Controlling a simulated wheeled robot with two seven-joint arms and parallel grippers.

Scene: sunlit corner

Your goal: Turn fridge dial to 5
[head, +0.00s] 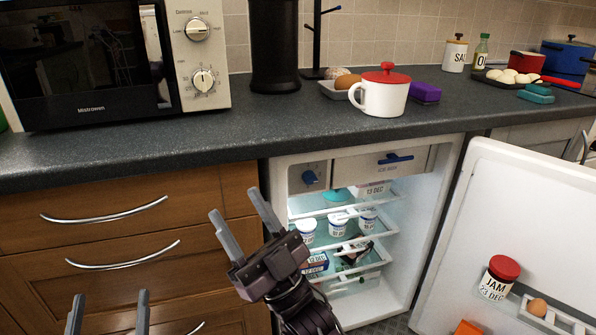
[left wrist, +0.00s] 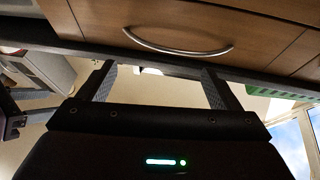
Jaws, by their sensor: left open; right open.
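The fridge dial (head: 310,177) is a blue knob on a grey panel at the upper left inside the open fridge (head: 279,178). Its number marks are too small to read. My right gripper (head: 235,203) is open and empty, left of the fridge opening and lower left of the dial, apart from it in the picture. My left gripper (head: 108,297) is open and empty at the bottom left, in front of the wooden drawers. Its two spread fingers also show in the left wrist view (left wrist: 157,70), with nothing between them.
The fridge door (head: 525,205) stands open at the right. Drawer handles (head: 105,212) stick out at the left. The worktop (head: 300,125) overhangs the fridge and holds a mug (head: 384,98).

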